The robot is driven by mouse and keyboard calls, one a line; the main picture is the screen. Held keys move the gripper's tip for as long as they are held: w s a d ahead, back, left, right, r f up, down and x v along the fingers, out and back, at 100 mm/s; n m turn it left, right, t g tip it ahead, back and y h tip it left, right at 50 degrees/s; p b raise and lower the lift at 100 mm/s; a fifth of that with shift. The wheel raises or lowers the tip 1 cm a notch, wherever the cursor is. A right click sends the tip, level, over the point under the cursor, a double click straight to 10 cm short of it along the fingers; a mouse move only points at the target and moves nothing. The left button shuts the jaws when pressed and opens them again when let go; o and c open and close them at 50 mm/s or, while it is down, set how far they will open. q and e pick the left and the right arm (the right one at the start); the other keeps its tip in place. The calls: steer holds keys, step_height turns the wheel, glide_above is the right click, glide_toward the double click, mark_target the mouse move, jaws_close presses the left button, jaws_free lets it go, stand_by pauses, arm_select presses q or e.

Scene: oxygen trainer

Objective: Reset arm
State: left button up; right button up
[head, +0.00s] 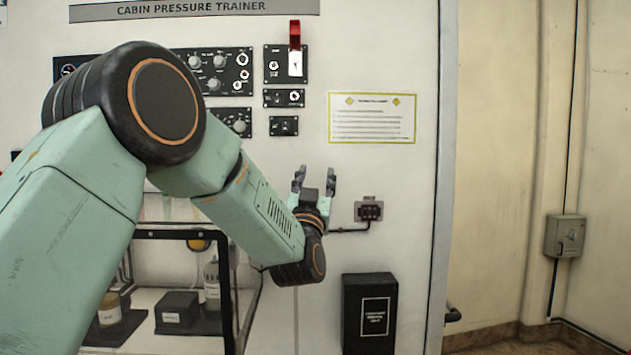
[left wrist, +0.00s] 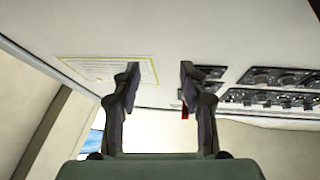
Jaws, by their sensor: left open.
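My left arm comes in from the left in the head view and bends down toward the trainer wall. Its gripper (head: 314,180) points up in front of the white panel, below the yellow-bordered placard (head: 372,118). The fingers are apart with nothing between them. In the left wrist view the open gripper (left wrist: 159,80) shows two dark fingers. The placard (left wrist: 105,70) lies beyond the left finger and control panels (left wrist: 270,88) lie to the right. My right gripper is in neither view.
A raised red switch cover (head: 295,34) is on the upper panel. A small connector box (head: 369,210) with a cable is right of the gripper. A black box (head: 370,313) is lower down. A glass-fronted case (head: 172,234) with bottles is partly behind my arm.

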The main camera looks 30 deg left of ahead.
arm_select(q)
steer(key=s+d+f+g+h+b, duration=0.1)
steer(key=s+d+f+g+h, duration=0.25)
steer(key=f, duration=0.95)
steer(key=s+d+f+m+g+h+b, duration=0.1)
steer(key=s+d+f+g+h, duration=0.2)
steer(key=f, duration=1.1)
steer(key=s+d+f+g+h+b, duration=0.1)
steer(key=s+d+f+g, duration=0.25)
steer(key=f, duration=0.95)
steer(key=s+d+f+g+b, duration=0.1)
steer(key=s+f+g, duration=0.3)
steer(key=s+f, duration=0.5)
steer(key=s+d+f+m+g+h+b, duration=0.1)
steer(key=s+f+g+b, duration=0.2)
steer(key=s+f, duration=0.7)
steer(key=s+d+f+g+b, duration=0.1)
steer(key=s+f+g, duration=0.4)
steer(key=s, duration=1.4)
step_height(320, 180, down, 4)
steer(key=shift+s+d+f+m+g+b, duration=0.2)
steer(key=shift+f+m+g+b, duration=0.1)
steer(key=shift+b, duration=0.3)
steer(key=shift+s+r, duration=0.1)
steer(key=shift+s, duration=0.05)
